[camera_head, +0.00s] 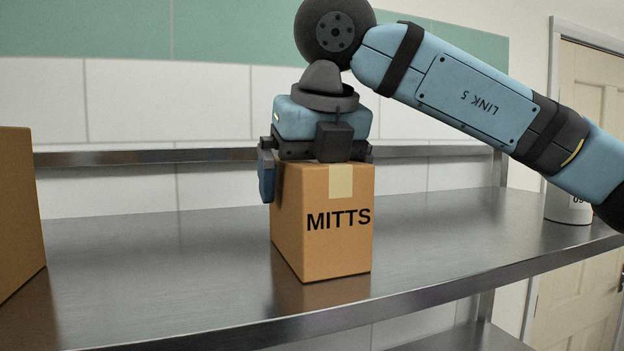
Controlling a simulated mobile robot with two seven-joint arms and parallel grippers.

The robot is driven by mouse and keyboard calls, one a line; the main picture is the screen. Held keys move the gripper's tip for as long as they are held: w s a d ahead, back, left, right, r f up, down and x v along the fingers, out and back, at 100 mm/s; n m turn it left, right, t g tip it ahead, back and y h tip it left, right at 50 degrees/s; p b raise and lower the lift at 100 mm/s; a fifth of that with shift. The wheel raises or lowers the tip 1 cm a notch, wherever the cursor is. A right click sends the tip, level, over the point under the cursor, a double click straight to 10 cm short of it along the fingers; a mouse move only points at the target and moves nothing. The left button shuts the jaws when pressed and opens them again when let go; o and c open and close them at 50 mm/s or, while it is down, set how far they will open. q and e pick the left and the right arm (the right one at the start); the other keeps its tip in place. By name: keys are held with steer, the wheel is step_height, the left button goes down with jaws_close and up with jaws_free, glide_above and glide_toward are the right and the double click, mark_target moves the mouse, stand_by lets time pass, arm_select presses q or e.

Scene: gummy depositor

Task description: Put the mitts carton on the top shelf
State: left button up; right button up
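The mitts carton (325,235) is a brown box with "MITTS" on its front and a strip of pale tape. It is upright on the steel shelf (140,270), near its front edge, with its reflection directly below. My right gripper (318,165) is over the carton's top, pointing down. One blue finger hangs at the carton's left side, against or very close to it. The other finger is hidden, so I cannot tell if the jaws grip the carton. My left gripper is not in view.
Another brown box (18,212) stands at the left edge of the picture. A white container (568,208) is at the right end, partly behind my arm. A lower shelf (470,338) shows below. The shelf is clear on both sides of the carton.

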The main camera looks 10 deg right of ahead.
steer(key=shift+r+p, duration=0.25)
steer(key=shift+p, duration=0.05)
steer(key=shift+s+r+b, duration=0.15)
steer(key=shift+r+b, duration=0.15)
steer(key=shift+r, duration=0.05)
steer(key=b+v, duration=0.1)
steer(key=v, duration=0.8)
steer(key=shift+s+r+b, duration=0.15)
steer(key=shift+r+b, duration=0.2)
steer(key=shift+b, duration=0.05)
steer(key=shift+s+d+r, duration=0.15)
steer(key=shift+s+r, duration=0.1)
steer(key=shift+r, duration=0.35)
